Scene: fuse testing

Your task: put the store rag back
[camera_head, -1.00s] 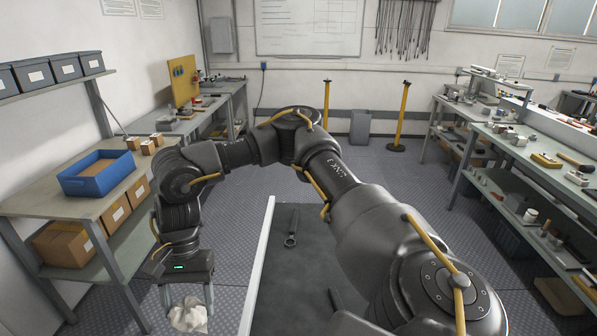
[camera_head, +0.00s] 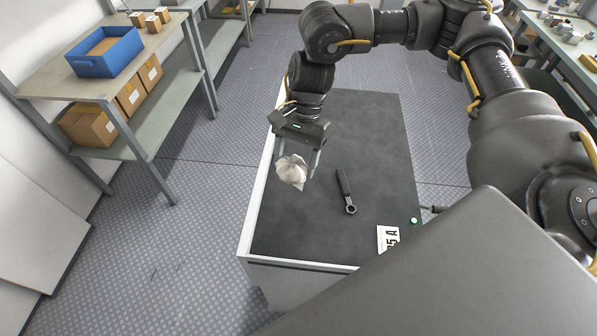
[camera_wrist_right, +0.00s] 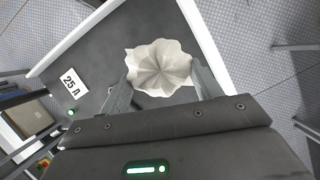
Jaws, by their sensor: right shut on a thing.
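The rag (camera_head: 291,171) is a crumpled off-white cloth. My right gripper (camera_head: 296,174) is shut on it and holds it over the left part of a dark-topped cart (camera_head: 285,225) with a raised white edge. In the right wrist view the rag (camera_wrist_right: 160,68) sits between the two fingers of the gripper (camera_wrist_right: 160,84). I cannot tell how high the rag is above the cart top. My left gripper is not in view.
A dark wrench (camera_head: 346,192) and a white label card (camera_head: 388,240) lie on the cart. A shelf bench (camera_head: 60,88) at left carries a blue bin (camera_head: 104,52) and several cardboard boxes. Patterned floor lies clear between bench and cart.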

